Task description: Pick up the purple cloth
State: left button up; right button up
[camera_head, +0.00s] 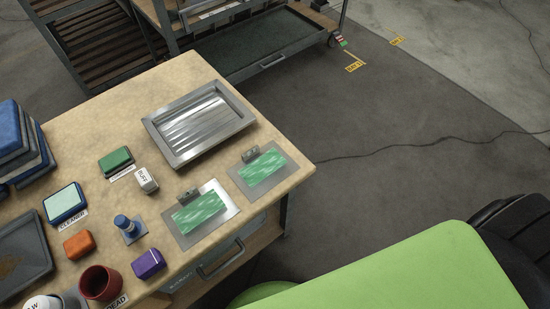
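The purple cloth (148,263) appears as a small, rounded purple block on the beige worktop, near its front edge at the lower left. It rests by itself, with a small gap between it and the things around it. Nothing covers it from this view. Neither my left nor my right gripper is in view, so I cannot see whether they are open or shut.
Around it on the worktop (95,195) stand a blue knobbed piece (127,226), an orange block (79,244) and a dark red cup (99,284). Two metal plates with green pads (198,212) (262,168) and a metal tray (199,121) lie to the right and behind.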

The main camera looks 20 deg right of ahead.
aim_at(152, 262)
jog(key=u, duration=1.15)
